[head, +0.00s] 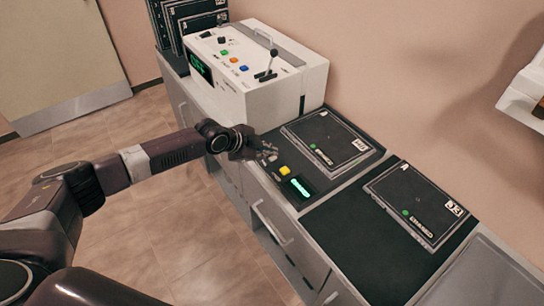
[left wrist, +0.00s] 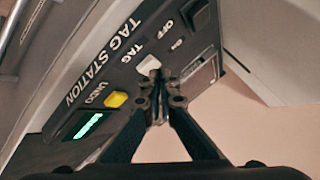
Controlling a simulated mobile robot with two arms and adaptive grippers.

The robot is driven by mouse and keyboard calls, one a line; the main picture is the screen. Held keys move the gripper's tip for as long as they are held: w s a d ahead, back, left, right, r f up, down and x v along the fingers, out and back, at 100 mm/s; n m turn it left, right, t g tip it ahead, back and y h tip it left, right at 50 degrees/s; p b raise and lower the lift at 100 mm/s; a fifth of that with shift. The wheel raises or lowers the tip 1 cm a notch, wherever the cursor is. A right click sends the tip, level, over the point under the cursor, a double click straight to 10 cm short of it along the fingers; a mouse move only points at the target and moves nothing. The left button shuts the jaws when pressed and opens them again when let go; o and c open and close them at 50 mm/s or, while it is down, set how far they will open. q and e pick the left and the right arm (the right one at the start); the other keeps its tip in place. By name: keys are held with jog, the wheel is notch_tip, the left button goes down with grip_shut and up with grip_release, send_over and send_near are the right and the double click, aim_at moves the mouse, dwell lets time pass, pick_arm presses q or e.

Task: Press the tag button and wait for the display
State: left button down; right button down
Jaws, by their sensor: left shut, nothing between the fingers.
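The tag station (head: 262,176) is a dark panel on the counter, with its lettering readable in the left wrist view (left wrist: 60,107). Its white TAG button (left wrist: 149,64) sits between an OFF/ON switch area and a yellow UNDO button (left wrist: 116,99). The yellow button also shows in the head view (head: 284,170). The display (head: 302,187) glows green, also in the left wrist view (left wrist: 88,125); its text is too small to read. My left gripper (head: 268,153) is shut and empty, its tips at the TAG button; I cannot tell whether they touch it. My right gripper is not in view.
A dark flat case (head: 331,140) lies on the station's pad. Another labelled case (head: 420,205) lies on the dark mat (head: 360,255) to the right. A white machine (head: 255,75) with coloured buttons and a lever stands behind, dark cases (head: 170,25) beyond it.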

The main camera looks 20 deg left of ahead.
pick_arm(q)
jog(key=shift+f+b, duration=0.35)
jog(key=shift+f, duration=0.1)
dwell(0.6)
jog(key=shift+r+p, duration=0.8)
jog(key=shift+r, duration=0.2)
notch_tip(320, 180, up, 5)
jog(key=p, duration=0.4)
dwell(0.4)
